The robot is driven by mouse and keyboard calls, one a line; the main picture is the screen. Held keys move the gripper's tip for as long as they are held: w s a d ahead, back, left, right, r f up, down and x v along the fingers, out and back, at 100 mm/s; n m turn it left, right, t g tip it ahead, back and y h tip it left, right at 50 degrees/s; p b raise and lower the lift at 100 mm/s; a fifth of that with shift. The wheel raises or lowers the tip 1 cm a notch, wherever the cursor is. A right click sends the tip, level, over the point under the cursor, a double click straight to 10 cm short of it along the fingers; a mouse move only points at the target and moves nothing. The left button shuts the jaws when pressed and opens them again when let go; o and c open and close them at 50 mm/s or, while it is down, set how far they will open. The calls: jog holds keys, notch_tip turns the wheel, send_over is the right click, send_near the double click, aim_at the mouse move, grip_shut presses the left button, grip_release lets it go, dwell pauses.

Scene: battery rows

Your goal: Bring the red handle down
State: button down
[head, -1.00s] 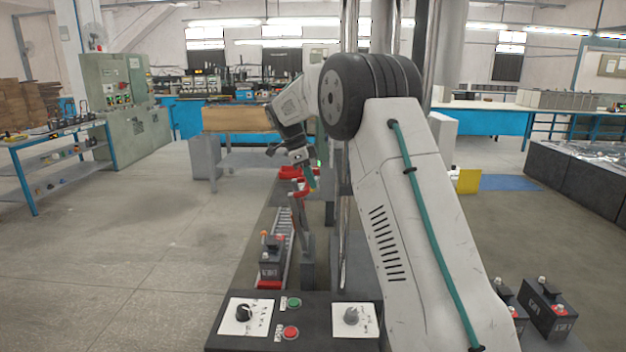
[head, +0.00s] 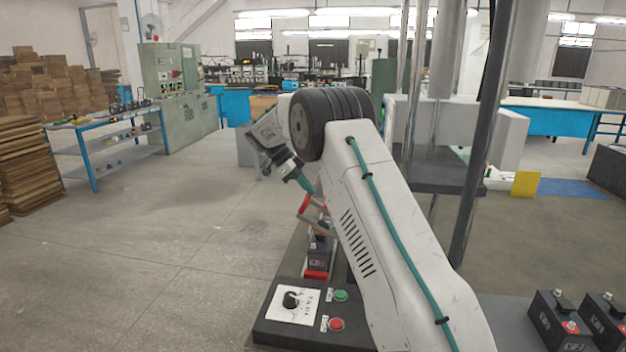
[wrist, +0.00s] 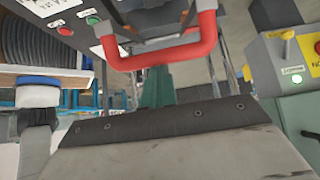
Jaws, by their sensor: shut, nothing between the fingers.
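The red handle (head: 304,206) is a U-shaped bar on grey arms, which slope down to the right in the head view. In the wrist view the red handle (wrist: 168,58) spans the upper middle. My gripper (head: 308,187) has teal fingers, shut and empty, with the tips right by the handle. In the wrist view my gripper (wrist: 155,80) shows just below the bar. I cannot tell whether it touches. A dark battery (head: 318,252) stands below the handle. My arm hides part of the mechanism.
A black control panel (head: 268,327) with a dial, a green button (head: 341,295) and a red button (head: 336,324) stands in front. More batteries (head: 559,318) stand at the lower right. Floor at left is clear.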

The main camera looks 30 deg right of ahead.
jog(key=w+a+f, duration=0.2)
jog(key=f, duration=0.3)
jog(key=w+a+f, duration=0.1)
jog(key=a+f, duration=0.1)
jog(key=f, duration=0.3)
jog(key=shift+w+a+f, duration=0.35)
jog(key=shift+w, duration=0.05)
jog(key=shift+d, duration=0.1)
jog(key=v, duration=0.9)
jog(key=shift+d+r, duration=0.15)
jog(key=shift+r, duration=0.5)
